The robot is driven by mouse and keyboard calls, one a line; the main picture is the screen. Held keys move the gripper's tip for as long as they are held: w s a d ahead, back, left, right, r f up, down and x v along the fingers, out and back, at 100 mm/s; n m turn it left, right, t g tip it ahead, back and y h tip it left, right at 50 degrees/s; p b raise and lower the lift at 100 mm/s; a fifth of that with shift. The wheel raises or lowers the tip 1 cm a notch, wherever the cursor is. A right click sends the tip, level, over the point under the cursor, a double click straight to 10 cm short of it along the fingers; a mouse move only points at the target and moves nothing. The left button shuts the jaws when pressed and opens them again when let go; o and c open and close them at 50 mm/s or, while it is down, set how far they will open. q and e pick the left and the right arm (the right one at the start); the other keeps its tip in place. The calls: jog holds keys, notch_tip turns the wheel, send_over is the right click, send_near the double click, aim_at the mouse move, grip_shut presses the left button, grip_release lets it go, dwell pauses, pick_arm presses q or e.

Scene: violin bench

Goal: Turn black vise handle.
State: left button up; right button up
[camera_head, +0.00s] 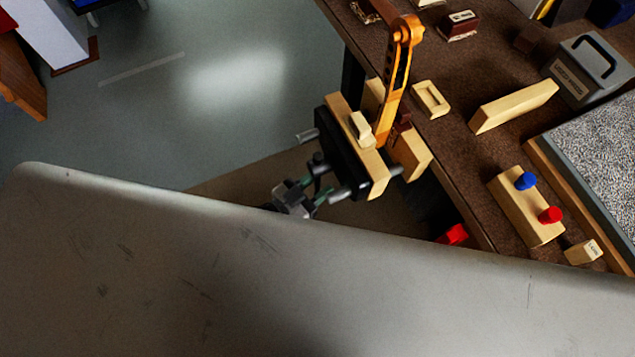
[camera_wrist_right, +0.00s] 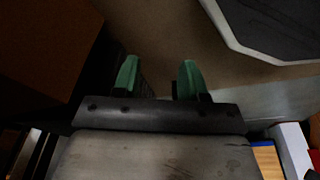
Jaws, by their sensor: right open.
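The vise (camera_head: 340,155) is at the bench's left edge in the head view, with a black front plate and pale wooden jaw faces. An orange-brown violin neck with scroll (camera_head: 402,60) stands upright between the jaws. A dark vise handle (camera_head: 319,166) shows as a small part in front of the black plate.
The brown bench top (camera_head: 455,75) holds a pale wooden block (camera_head: 513,106), a peg block (camera_head: 520,205) with blue and red pegs, and a grey box (camera_head: 590,70) with a black handle. Open floor (camera_head: 230,110) lies left of the vise. The head view's lower part is blocked.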

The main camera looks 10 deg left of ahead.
pick_arm(q)
grip_shut()
jog(key=shift+w+a, duration=0.1)
